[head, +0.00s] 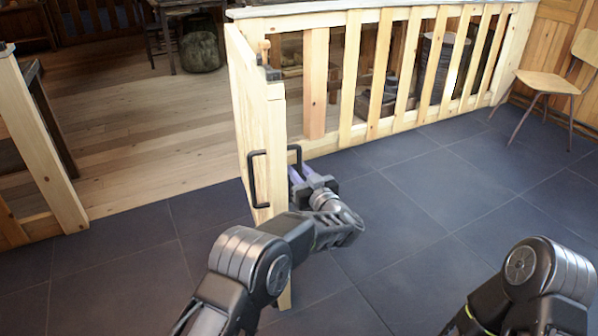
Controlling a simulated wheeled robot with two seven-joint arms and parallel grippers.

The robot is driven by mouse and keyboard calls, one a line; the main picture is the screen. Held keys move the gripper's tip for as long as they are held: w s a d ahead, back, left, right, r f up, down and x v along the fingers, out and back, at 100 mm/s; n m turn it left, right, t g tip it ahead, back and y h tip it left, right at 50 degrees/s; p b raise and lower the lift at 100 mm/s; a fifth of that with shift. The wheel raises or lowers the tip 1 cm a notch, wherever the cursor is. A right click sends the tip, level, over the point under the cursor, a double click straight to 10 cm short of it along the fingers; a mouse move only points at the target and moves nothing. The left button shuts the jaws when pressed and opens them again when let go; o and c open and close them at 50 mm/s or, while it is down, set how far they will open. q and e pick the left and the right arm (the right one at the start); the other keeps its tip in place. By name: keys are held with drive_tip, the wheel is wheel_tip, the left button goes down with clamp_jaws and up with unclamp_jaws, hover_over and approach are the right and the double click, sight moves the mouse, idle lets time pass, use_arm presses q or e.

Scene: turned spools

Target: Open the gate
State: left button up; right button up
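The wooden gate (262,125) stands swung out from the fence line toward me, seen nearly edge-on, with the passage to its left clear. A black handle (251,182) is on its left face and another black handle (296,150) is on its right face. Whether the fingers are closed on the handle cannot be told. My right arm shows at the lower right, but its gripper is out of view.
A slatted wooden fence (348,80) runs right from the gate. A wooden post (45,150) bounds the opening on the left. A chair (553,82) stands at the far right. The dark tiled floor (430,210) is free on the right.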

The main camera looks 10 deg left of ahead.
use_arm(q)
drive_tip(key=shift+s+d, duration=0.1)
drive_tip(key=shift+s+d, duration=0.2)
drive_tip(key=p+v, duration=0.1)
drive_tip(key=v, duration=0.6)
drive_tip(key=shift+p, duration=0.3)
drive_tip(key=shift+s, duration=0.1)
